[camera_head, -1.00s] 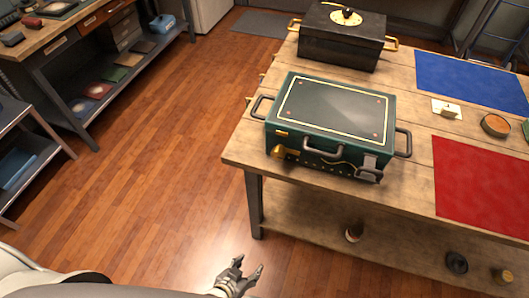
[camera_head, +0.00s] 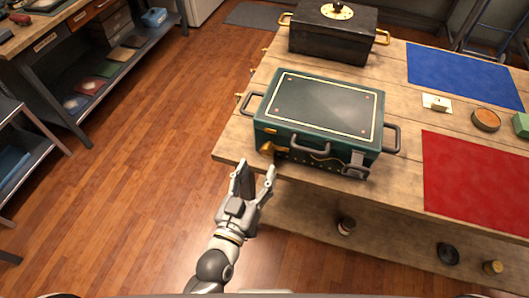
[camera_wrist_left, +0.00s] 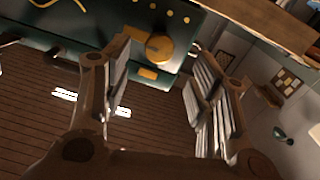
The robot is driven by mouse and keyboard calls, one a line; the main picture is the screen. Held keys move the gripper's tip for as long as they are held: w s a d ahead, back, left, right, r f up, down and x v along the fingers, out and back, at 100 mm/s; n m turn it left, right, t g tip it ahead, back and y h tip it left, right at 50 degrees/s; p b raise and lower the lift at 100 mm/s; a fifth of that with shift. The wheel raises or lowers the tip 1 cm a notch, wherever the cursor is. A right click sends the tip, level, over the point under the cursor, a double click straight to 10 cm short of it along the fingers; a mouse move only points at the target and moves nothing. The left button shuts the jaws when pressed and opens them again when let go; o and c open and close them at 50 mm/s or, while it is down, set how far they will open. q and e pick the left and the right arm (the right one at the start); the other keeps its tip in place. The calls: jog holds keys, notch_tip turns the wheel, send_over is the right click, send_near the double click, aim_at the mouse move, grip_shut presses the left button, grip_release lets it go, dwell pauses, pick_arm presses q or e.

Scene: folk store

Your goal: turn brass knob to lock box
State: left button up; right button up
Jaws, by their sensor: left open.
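The dark green box (camera_head: 320,108) with gold trim and dark handles sits near the front left edge of the wooden table. Its brass knob (camera_head: 267,148) is at the lower left of the front face. In the left wrist view the round knob (camera_wrist_left: 159,47) shows ahead, between and beyond the fingertips. My left gripper (camera_head: 255,170) is open and empty, just in front of and below the knob, apart from it. Its two fingers also frame the left wrist view (camera_wrist_left: 155,75). My right gripper is not in view.
A black box (camera_head: 333,38) with brass handles stands behind the green box. A blue mat (camera_head: 463,75) and a red mat (camera_head: 480,180) lie on the table (camera_head: 405,165) to the right. A lower shelf holds small jars.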

aim_at(266, 154)
pick_arm(q)
jog(key=x, duration=0.6)
jog(key=shift+w, duration=0.15)
jog(key=c, duration=1)
